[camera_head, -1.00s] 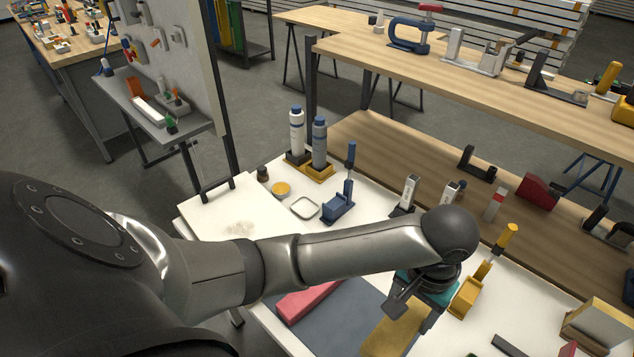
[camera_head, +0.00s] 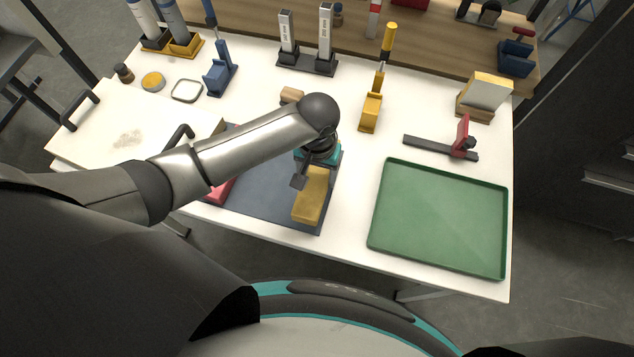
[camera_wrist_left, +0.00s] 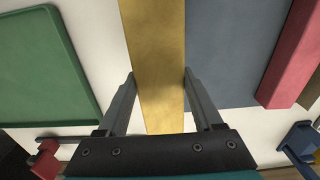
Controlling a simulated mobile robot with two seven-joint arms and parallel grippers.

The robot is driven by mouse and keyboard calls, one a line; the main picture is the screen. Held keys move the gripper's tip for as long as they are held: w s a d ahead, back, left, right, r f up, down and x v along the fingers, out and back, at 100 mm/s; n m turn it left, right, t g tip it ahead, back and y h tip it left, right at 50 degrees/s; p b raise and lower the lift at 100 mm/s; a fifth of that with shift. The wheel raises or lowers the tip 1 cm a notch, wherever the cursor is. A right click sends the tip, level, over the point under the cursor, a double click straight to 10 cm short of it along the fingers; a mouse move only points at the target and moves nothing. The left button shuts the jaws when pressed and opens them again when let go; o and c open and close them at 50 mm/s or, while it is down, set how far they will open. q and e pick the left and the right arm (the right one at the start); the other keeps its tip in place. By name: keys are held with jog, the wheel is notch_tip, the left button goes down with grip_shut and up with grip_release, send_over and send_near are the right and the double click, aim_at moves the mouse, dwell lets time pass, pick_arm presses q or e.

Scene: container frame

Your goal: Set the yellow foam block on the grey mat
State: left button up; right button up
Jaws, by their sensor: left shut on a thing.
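The yellow foam block (camera_head: 311,197) is a long yellow bar over the right part of the grey mat (camera_head: 262,190) in the head view. My left gripper (camera_head: 312,178) is shut on it near its far end. In the left wrist view the block (camera_wrist_left: 157,55) runs between the two fingers (camera_wrist_left: 158,78), with the mat (camera_wrist_left: 235,50) on its right and white tabletop on its left. A shadow lies on the mat beside the block. I cannot tell whether the block touches the mat. My right gripper is not in view.
A red block (camera_head: 222,188) lies at the mat's left side. A green tray (camera_head: 440,218) stands to the right, with white table between. A red-and-black clamp (camera_head: 445,147), a yellow tool (camera_head: 371,108) and a wooden-handled item (camera_head: 291,96) stand behind.

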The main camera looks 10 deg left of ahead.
aim_at(317, 183)
pick_arm(q)
notch_tip(317, 183, down, 4)
jog(key=shift+f+b, duration=0.15)
jog(key=shift+b, duration=0.45)
jog(key=shift+f, duration=0.1)
jog(key=shift+f, duration=0.15)
jog(key=o, duration=1.3)
jog(key=shift+o, duration=0.2)
notch_tip(317, 183, up, 12)
jog(key=p, duration=0.3)
jog(key=shift+r, duration=0.2)
